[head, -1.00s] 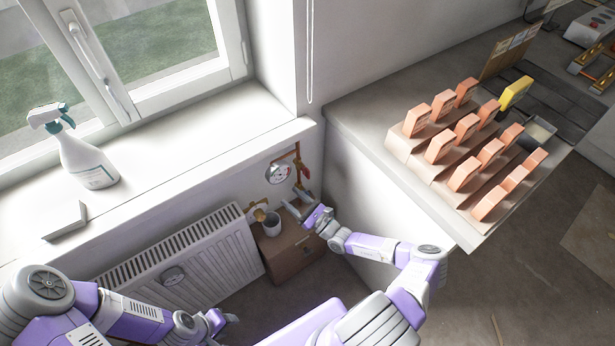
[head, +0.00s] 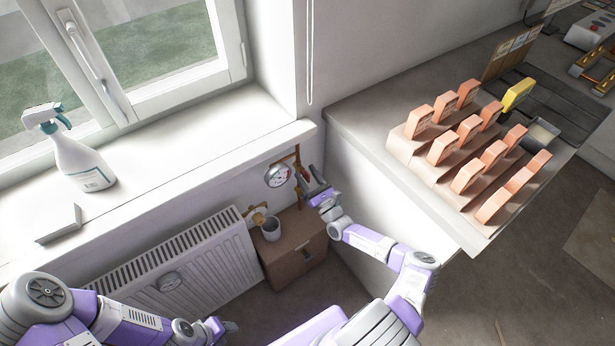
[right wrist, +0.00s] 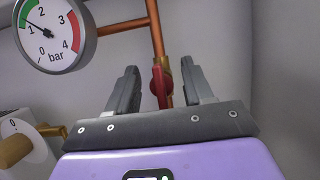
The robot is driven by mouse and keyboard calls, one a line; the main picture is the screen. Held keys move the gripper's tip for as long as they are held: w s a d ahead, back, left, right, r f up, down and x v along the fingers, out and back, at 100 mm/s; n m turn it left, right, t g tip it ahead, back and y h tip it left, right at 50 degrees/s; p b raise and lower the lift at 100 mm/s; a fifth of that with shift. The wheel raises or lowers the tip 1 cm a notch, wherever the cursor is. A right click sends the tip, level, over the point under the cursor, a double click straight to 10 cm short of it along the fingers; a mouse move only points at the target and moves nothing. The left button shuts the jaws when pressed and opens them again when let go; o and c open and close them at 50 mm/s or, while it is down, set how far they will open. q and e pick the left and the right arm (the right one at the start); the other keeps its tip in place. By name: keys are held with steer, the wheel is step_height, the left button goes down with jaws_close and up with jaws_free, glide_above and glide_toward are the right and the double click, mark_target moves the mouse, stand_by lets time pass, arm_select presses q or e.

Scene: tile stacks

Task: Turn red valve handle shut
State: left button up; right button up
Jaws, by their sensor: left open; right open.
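The red valve handle (right wrist: 161,86) shows in the right wrist view on a vertical copper pipe (right wrist: 154,30), beside a brass fitting. It appears between the two fingers of my right gripper (right wrist: 159,88), which is open; I cannot tell whether the fingers touch it. In the head view my right gripper (head: 316,186) is at the pipe by the wall corner, just right of the pressure gauge, and largely hides the handle. My left gripper (head: 216,326) is at the lower left in front of the radiator, away from the valve, partly hidden by its own arm.
A pressure gauge (head: 277,175) sits left of the pipe, close to my right gripper. A counter (head: 365,118) with orange tiles stands right. A spray bottle (head: 80,160) stands on the sill.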

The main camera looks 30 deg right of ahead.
jaws_close()
steer(key=shift+r+m+h+p, duration=0.1)
steer(key=shift+m+h+p, duration=0.5)
steer(key=shift+m+p, duration=0.35)
steer(key=m+h+p, duration=0.2)
steer(key=m, duration=0.1)
steer(key=m+g+h+p, duration=0.1)
steer(key=m+p, duration=0.1)
steer(key=m, duration=0.2)
steer(key=shift+d+m+h+p, duration=0.15)
steer(key=shift+m+h+p, duration=0.1)
steer(key=shift+h+p, duration=0.15)
steer(key=m+h+p, duration=0.1)
steer(key=m, duration=0.1)
steer(key=m+g+h+p, duration=0.1)
steer(key=m+p, duration=0.1)
steer(key=m, duration=0.1)
steer(key=shift+d+g, duration=0.1)
steer(key=shift+g, duration=0.2)
steer(key=shift+d+m+g+p, duration=0.1)
steer(key=shift+m+g+p, duration=0.6)
steer(key=shift+m, duration=1)
steer(key=shift+d+m+g+h+p, duration=0.15)
steer(key=shift+m+g+h+p, duration=0.2)
steer(key=shift+m+p, duration=0.7)
